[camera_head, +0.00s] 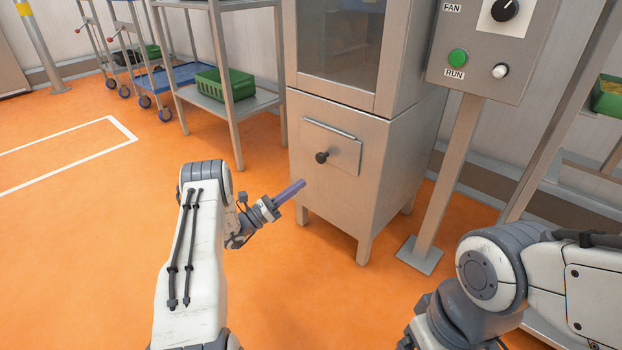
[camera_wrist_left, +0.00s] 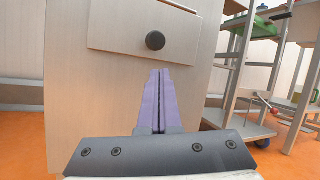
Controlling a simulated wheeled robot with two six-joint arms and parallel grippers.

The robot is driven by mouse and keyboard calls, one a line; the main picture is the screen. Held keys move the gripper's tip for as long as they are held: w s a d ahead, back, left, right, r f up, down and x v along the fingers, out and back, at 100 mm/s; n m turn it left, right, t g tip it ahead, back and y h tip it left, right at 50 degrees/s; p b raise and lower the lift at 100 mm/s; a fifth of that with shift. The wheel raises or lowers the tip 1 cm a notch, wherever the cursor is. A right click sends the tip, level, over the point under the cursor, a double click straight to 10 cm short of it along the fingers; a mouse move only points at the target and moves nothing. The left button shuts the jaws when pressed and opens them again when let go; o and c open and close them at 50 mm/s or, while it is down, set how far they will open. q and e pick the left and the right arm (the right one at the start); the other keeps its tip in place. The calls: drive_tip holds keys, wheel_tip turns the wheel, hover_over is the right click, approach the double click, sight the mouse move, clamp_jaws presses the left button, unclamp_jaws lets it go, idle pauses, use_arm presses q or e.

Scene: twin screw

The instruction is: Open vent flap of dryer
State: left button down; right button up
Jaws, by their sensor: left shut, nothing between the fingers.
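The dryer (camera_head: 385,170) is a grey metal cabinet on legs. Its vent flap (camera_head: 345,153) is a small panel low on the front, with a hinge bar along the top and a black round knob (camera_head: 321,157) near its lower left. The flap looks closed. In the left wrist view the flap (camera_wrist_left: 115,30) and knob (camera_wrist_left: 155,41) are straight ahead. My left gripper (camera_head: 301,184) is shut and empty, its purple fingers (camera_wrist_left: 160,75) pointing at the dryer front, below the knob and apart from it. My right arm shows at the lower right, but its gripper is out of view.
A control box (camera_head: 484,62) on a post (camera_head: 447,170) stands right of the dryer. A shelf rack (camera_head: 228,105) with a green crate (camera_head: 224,84) stands behind to the left. The orange floor (camera_head: 90,230) on the left is clear.

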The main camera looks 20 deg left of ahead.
sight(332, 160)
use_arm(q)
drive_tip(key=b+x, duration=0.4)
drive_tip(key=x, duration=0.4)
drive_tip(key=shift+w+d+f, duration=0.1)
drive_tip(key=shift+d+f, duration=0.05)
drive_tip(key=shift+f, duration=0.05)
drive_tip(key=shift+w+d+r, duration=0.25)
drive_tip(key=shift+w+r, duration=0.1)
